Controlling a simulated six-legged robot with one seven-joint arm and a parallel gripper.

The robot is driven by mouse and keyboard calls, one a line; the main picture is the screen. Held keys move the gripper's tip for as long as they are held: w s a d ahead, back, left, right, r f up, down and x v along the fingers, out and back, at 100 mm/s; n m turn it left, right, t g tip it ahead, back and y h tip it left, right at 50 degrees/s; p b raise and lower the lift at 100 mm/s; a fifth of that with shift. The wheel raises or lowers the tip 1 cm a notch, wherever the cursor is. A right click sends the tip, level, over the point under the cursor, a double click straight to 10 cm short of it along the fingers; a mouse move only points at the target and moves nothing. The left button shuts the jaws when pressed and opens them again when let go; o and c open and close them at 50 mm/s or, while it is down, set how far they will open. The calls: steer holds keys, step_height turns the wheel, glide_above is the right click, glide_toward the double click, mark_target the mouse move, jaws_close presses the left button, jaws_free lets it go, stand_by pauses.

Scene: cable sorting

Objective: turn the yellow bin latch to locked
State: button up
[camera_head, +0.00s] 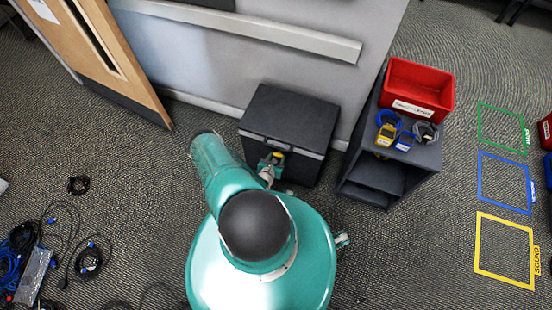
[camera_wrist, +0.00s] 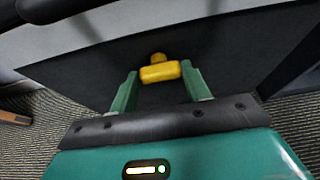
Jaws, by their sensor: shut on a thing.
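The yellow latch (camera_wrist: 160,72) is on the front face of the dark grey bin (camera_head: 290,112). In the wrist view it is a short yellow bar lying nearly level across the picture, with a small yellow knob just above it. My gripper (camera_wrist: 159,78) has its green fingers at the two ends of the bar and is shut on it. In the head view, my gripper (camera_head: 269,164) reaches the bin's front, and a little of the yellow latch (camera_head: 279,155) shows beside it. The bin's lid looks closed. I cannot read any lock mark.
A dark shelf (camera_head: 385,165) stands right of the bin, with a red crate (camera_head: 418,88) and several blue, yellow and grey cable coils on top. Green, blue and yellow floor frames (camera_head: 505,250) lie at right. Loose cables (camera_head: 90,258) lie on the carpet at left.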

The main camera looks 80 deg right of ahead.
steer(key=shift+c, duration=0.2)
stand_by(0.3)
steer(key=o, duration=1)
steer(key=shift+a+r, duration=0.1)
steer(key=shift+a, duration=0.05)
